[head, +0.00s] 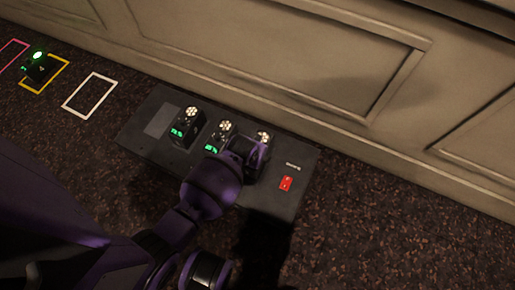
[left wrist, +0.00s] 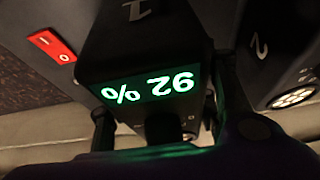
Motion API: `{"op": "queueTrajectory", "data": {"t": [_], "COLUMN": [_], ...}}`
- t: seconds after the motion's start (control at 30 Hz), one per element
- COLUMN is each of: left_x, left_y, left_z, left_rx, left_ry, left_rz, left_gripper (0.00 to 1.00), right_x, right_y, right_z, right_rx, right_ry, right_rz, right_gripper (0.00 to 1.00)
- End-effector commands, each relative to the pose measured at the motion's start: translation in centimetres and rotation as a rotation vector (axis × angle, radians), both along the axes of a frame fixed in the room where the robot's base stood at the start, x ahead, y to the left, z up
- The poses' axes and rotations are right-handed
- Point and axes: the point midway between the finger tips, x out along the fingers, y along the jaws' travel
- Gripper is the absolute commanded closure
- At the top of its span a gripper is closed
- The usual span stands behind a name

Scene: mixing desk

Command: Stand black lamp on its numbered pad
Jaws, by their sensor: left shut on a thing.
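My left gripper (head: 252,150) reaches over the dark box and is shut on a black lamp (head: 264,136) at the right end of a row of three. In the left wrist view this black lamp (left wrist: 150,50) fills the middle, between the fingers, with a green display (left wrist: 150,84) reading 92 %. A pale number on it is cut off at the top edge. Whether its base touches the box is hidden. Two other black lamps stand to the left, one in the middle (head: 220,138) and one further left (head: 186,127). My right gripper is not in view.
The dark box (head: 150,120) carries a red switch (head: 286,184) on its right part. White (head: 67,107), yellow (head: 52,83) and pink outlines (head: 12,42) lie on the speckled floor. A green-lit black device (head: 37,68) stands at the yellow one. A panelled wall (head: 300,60) runs behind.

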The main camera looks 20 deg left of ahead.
Motion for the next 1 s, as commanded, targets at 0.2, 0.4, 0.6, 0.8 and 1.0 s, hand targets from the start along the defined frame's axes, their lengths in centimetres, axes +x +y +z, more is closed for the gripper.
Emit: {"op": "queueTrajectory", "data": {"t": [0.2, 0.4, 0.6, 0.8, 1.0], "left_x": [0.3, 0.3, 0.0, 0.0, 0.0], "left_y": [-0.1, -0.1, 0.0, 0.0, 0.0], "left_z": [-1.7, -1.6, -2.2, -2.2, -2.2], "left_rx": [-0.001, -0.001, 0.000, 0.000, 0.000], "left_ry": [-0.006, -0.006, 0.000, 0.000, 0.000], "left_rz": [0.000, 0.000, 0.000, 0.000, 0.000], "left_gripper": [1.00, 1.00, 0.44, 0.29, 0.29], "right_x": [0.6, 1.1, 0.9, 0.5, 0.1], "right_y": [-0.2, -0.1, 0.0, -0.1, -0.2], "right_z": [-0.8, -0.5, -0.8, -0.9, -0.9], "right_rx": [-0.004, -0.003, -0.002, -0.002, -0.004], "right_ry": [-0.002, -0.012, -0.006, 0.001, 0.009], "right_rz": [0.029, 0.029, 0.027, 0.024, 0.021], "right_gripper": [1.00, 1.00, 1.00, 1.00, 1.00]}}
